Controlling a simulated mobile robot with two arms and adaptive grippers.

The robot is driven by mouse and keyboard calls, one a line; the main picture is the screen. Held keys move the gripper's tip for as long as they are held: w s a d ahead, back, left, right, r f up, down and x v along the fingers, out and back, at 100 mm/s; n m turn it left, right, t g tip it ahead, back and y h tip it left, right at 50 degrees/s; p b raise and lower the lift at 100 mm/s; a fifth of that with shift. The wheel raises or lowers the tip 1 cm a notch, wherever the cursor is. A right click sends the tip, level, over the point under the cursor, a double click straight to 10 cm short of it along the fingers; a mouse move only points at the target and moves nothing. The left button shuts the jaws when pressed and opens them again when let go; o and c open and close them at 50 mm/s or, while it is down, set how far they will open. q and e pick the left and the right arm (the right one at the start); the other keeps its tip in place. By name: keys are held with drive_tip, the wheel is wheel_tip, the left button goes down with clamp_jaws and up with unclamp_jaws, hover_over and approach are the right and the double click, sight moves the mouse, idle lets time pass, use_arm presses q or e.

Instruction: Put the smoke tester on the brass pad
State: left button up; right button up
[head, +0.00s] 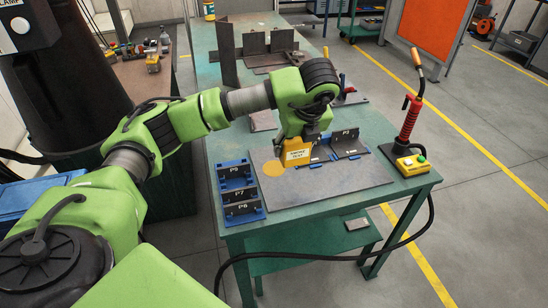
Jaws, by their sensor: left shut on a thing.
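The smoke tester (297,155) is a small yellow box with a white label reading "SMOKE TEST". My left gripper (306,138) points down and is shut on the tester from above. The brass pad (272,168) is a flat golden disc on the grey plate, just left of the tester. The tester's lower edge looks close to the pad's right side. I cannot tell whether it touches the plate. My right gripper is not in view.
A blue rack (240,192) labelled P9, P7 and P6 stands left of the grey plate (330,187). A holder marked P0 (347,143) is right of the tester. A red-handled torch (409,122) stands by a yellow box at the table's right. The plate's front is clear.

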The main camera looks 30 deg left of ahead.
use_arm(q)
drive_tip(key=w+a+f, duration=0.1)
drive_tip(key=a+f, duration=0.1)
drive_tip(key=w+a+f+p, duration=0.1)
drive_tip(key=a+f, duration=0.1)
drive_tip(key=a, duration=0.1)
drive_tip(key=a+f, duration=0.2)
drive_tip(key=shift+w+a+f+p, duration=0.3)
drive_tip(key=shift+w+f+p, duration=0.05)
drive_tip(key=shift+w+p, duration=0.05)
drive_tip(key=f, duration=0.3)
drive_tip(key=shift+a+p, duration=0.3)
drive_tip(key=shift+o, duration=0.2)
drive_tip(key=shift+w+f, duration=0.1)
drive_tip(key=shift+f, duration=0.35)
drive_tip(key=o, duration=1.6)
drive_tip(key=shift+d+r, duration=0.1)
drive_tip(key=b+v, duration=0.1)
drive_tip(key=v, duration=1)
drive_tip(key=shift+r+b, duration=0.35)
drive_tip(key=shift+r, duration=0.05)
